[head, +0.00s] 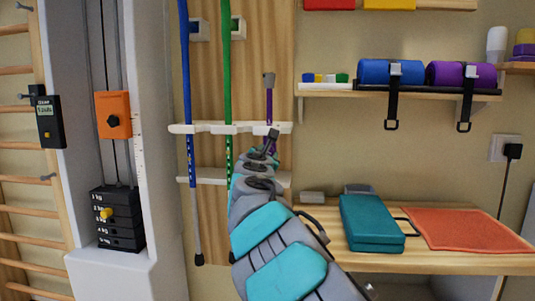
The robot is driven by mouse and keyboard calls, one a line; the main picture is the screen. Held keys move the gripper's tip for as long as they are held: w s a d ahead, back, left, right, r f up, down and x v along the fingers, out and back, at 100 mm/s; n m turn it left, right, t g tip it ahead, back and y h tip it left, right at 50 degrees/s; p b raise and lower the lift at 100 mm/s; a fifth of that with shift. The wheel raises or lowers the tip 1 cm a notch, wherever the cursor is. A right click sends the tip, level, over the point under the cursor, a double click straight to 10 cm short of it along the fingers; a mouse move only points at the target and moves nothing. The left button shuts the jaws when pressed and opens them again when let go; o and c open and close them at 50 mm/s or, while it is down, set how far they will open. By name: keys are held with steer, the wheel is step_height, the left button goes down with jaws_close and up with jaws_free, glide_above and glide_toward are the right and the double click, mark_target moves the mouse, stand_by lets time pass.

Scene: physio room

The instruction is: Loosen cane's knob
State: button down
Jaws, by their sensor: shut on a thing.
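Three canes hang upright in a wall rack: a blue cane (187,95) at left, a green cane (228,75) in the middle and a shorter purple cane (269,106) with a grey top at right. My arm reaches up from below, and my gripper (271,140) is at the purple cane, by the upper rack bar. The gripper is shut at the cane's shaft, apparently on its knob. The knob itself and the lower part of the purple cane are hidden behind my gripper and arm. Small adjustment holes show on the blue and green canes.
The white rack bars (206,128) cross the wooden panel close to my gripper. A weight stack (118,220) stands at left. At right are a wooden table with a teal case (371,222) and an orange mat (465,230), and a shelf with rolls (388,73).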

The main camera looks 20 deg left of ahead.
steer(key=shift+f, duration=0.1)
steer(key=shift+c, duration=2.1)
jaws_free()
steer(key=shift+s, duration=0.1)
steer(key=v, duration=0.7)
steer(key=shift+s+b, duration=0.3)
steer(key=shift+b, duration=0.15)
